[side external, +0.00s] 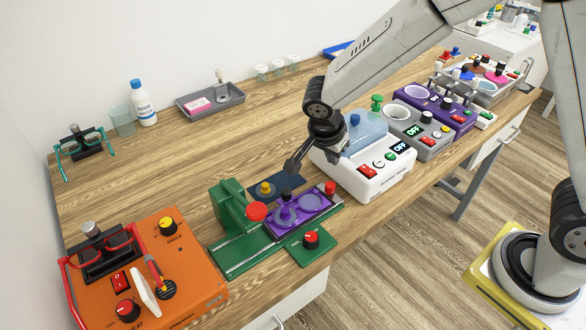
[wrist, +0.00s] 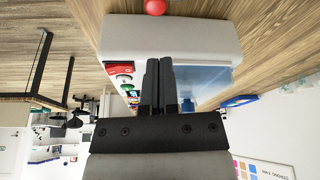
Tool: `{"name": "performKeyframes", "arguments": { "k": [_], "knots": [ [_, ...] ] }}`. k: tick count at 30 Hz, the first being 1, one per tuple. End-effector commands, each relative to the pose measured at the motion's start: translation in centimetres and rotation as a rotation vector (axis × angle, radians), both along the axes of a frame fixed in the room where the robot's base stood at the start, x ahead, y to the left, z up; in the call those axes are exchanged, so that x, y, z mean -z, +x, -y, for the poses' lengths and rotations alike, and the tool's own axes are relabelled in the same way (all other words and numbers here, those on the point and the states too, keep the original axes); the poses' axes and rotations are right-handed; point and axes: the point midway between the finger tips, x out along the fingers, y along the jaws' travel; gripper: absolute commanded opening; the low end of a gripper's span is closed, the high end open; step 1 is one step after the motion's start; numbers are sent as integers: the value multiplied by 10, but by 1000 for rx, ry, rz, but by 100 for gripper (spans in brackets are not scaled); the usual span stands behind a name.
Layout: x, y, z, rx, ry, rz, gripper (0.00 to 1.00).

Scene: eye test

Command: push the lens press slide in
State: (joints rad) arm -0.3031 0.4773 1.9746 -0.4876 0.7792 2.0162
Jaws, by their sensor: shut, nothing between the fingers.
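The lens press (side external: 232,207) is green, with a red round pad under its head, and stands at the front middle of the table in the side external view. Its purple slide (side external: 318,212) lies on the green base to the right of the press head, with two round lens seats and a small purple knob. A red knob (side external: 330,187) stands at the slide's far right corner. My gripper (side external: 290,169) is shut and empty, above the table behind the slide and apart from it. In the wrist view my gripper (wrist: 159,62) shows its two fingers together; the slide cannot be made out there.
A white machine (side external: 372,181) with a blue lid stands close to the right of my gripper; it also shows in the wrist view (wrist: 170,35). An orange heater box (side external: 190,268) is at left. A dark blue mat (side external: 277,184) with a yellow knob lies behind the slide.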

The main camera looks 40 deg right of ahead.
Motion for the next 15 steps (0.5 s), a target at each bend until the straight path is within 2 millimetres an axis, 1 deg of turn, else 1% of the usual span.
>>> {"name": "performKeyframes", "arguments": {
  "k": [1, 9, 15],
  "knots": [
    [7, 0, 3, 0, -2, -3, 0],
    [42, 3, 15, 0, -1, -3, 0],
    [62, 4, 21, 0, -2, -3, 0]
  ]
}}
